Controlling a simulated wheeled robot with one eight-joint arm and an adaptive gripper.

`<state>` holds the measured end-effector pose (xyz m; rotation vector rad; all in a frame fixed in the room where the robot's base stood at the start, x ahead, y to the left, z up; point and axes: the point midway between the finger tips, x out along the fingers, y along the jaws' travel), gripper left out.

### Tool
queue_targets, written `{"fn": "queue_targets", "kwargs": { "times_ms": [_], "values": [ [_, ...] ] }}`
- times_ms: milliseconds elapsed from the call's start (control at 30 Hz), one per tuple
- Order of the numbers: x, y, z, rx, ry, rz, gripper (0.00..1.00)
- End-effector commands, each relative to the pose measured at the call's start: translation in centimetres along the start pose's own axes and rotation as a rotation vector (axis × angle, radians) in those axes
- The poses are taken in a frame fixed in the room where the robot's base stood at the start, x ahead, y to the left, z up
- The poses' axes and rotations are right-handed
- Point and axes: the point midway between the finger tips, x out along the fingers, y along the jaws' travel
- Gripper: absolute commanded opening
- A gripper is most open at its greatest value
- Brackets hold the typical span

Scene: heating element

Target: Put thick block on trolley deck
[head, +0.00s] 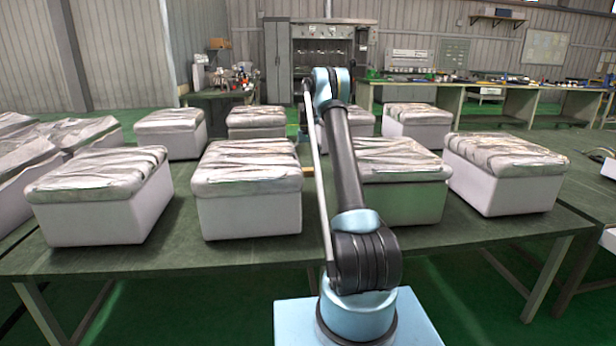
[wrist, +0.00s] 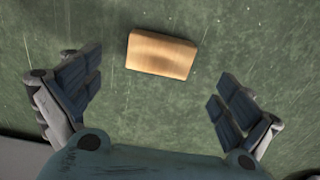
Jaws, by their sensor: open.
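In the wrist view a wooden block (wrist: 161,54) lies on a scuffed green tabletop (wrist: 210,40). It looks light brown and rectangular, slightly tilted in the picture. My gripper (wrist: 158,92) is open, with a finger on each side of the picture and nothing between them. The block lies just beyond the fingertips, near the middle, and no finger touches it. In the head view my arm reaches over the table, and its links hide my gripper. I cannot make out a trolley deck in either view.
Several white boxes with wrinkled grey tops, such as the front-left one (head: 247,187) and the right one (head: 506,172), stand on the green table (head: 150,258) around my arm. Narrow gaps separate them. Workbenches and a grey cabinet (head: 278,62) stand behind.

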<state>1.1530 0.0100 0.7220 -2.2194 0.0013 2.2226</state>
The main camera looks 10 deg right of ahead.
Motion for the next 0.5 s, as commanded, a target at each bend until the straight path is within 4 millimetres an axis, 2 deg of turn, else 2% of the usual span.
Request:
{"fn": "queue_targets", "kwargs": {
  "times_ms": [267,500],
  "values": [
    [1.4,0.0,0.0,0.000,0.000,0.000,0.98],
    [4.3,0.0,-0.1,0.000,0.000,0.000,0.98]
  ]
}}
